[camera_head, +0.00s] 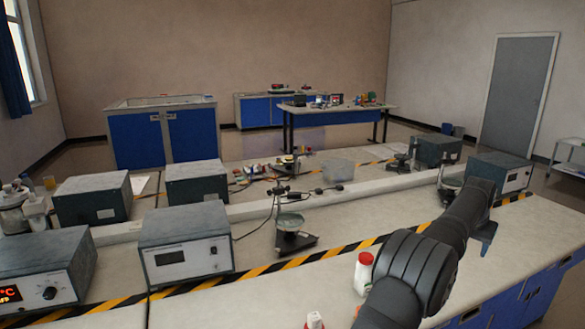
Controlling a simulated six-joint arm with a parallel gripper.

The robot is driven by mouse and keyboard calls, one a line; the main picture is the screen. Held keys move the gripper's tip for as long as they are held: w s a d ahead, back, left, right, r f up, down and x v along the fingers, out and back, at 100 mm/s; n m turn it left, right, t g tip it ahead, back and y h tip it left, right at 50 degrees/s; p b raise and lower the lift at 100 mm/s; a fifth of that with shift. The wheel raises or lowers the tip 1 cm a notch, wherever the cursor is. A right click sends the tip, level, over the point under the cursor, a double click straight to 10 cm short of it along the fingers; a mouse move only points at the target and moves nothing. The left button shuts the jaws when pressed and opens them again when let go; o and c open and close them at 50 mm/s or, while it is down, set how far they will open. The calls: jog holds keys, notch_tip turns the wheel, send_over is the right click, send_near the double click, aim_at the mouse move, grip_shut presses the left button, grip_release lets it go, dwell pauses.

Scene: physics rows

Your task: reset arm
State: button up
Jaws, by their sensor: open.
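My black arm reaches from the bottom edge up over the right part of the near bench (530,235). My gripper (484,238) shows at the arm's far end, pointing down above the bench top, partly hidden behind the arm link. It is open, and I see nothing held in it. A white bottle with a red cap (364,272) stands on the bench just left of my arm. A second red-capped bottle (315,321) is cut off by the bottom edge.
Grey instrument boxes (185,245) and (498,172) stand along the striped tape. A clear container (338,170) sits farther back. The bench between the stand and my arm is mostly clear.

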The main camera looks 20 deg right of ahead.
jog(key=w+a+m, duration=0.1)
jog(key=w+a, duration=0.3)
jog(key=w, duration=0.3)
jog(key=w+a+m+g, duration=0.1)
jog(key=w+a, duration=0.4)
jog(key=w, duration=0.3)
jog(key=shift+a+f, duration=0.15)
jog(key=shift+f, duration=0.1)
jog(key=shift+s, duration=0.1)
jog(key=s+d+f+n, duration=0.1)
jog(key=s+d, duration=0.4)
jog(key=s, duration=0.3)
jog(key=s+d+n+t, duration=0.1)
jog(key=s+d, duration=0.4)
jog(key=s, duration=0.4)
jog(key=shift+d+f, duration=0.25)
jog(key=shift+f, duration=0.1)
